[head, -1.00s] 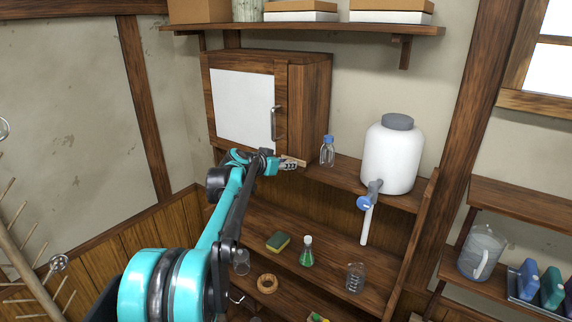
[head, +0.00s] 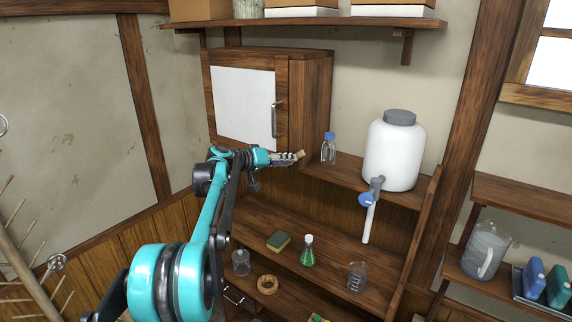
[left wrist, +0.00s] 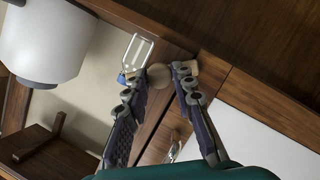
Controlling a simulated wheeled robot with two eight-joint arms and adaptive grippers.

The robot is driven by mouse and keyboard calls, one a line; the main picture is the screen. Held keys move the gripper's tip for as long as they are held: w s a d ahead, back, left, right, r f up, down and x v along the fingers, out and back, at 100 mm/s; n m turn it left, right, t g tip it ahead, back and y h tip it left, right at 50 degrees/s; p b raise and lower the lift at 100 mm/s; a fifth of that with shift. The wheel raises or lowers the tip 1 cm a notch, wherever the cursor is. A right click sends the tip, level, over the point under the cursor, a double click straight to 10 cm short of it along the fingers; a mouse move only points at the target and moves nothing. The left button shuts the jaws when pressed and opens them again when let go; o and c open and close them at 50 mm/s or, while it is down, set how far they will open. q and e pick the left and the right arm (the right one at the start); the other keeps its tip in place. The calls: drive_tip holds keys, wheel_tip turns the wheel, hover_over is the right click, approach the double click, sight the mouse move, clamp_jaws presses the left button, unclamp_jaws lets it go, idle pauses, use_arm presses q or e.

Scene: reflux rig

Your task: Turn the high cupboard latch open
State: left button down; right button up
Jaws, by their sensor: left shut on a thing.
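The high wooden cupboard (head: 300,100) with a white door panel (head: 240,108) hangs under the top shelf. Its metal handle (head: 276,119) is upright and the door looks closed. My left gripper (head: 295,157) is at the cupboard's lower right corner, with a small pale wooden piece, seemingly the latch (head: 301,153), at its fingertips. In the left wrist view the two fingers (left wrist: 158,78) stand on either side of a rounded tan piece (left wrist: 158,74), shut on it. Much of the latch is hidden by the fingers, so its exact angle is unclear. My right gripper is not in view.
A bottle with a blue cap (head: 328,148) stands close right of the gripper, with a large white jar (head: 392,155) and tap farther right. Below are a sponge (head: 279,241), a green flask (head: 308,252) and a beaker (head: 357,277). The top shelf (head: 330,22) is overhead.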

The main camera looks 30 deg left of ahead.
use_arm(q)
drive_tip(key=shift+a+f+n+t+h+b, duration=0.15)
drive_tip(key=shift+n+t+h+b, duration=0.2)
drive_tip(key=shift+n+h+b, duration=0.7)
drive_tip(key=shift+f+n+t+h+b, duration=0.1)
drive_tip(key=shift+n+t+b, duration=0.4)
drive_tip(key=shift+n, duration=1.1)
drive_tip(key=shift+a+f+n+t+h+b, duration=0.2)
drive_tip(key=shift+n+h+b, duration=0.35)
drive_tip(key=shift+n+b, duration=0.6)
drive_tip(key=shift+d+r+n, duration=0.1)
drive_tip(key=shift+d+n, duration=0.1)
drive_tip(key=shift+n, duration=0.2)
drive_tip(key=c, duration=1.3)
unclamp_jaws()
drive_tip(key=shift+s+a, duration=0.1)
drive_tip(key=v, duration=1.2)
drive_tip(key=shift+f, duration=0.2)
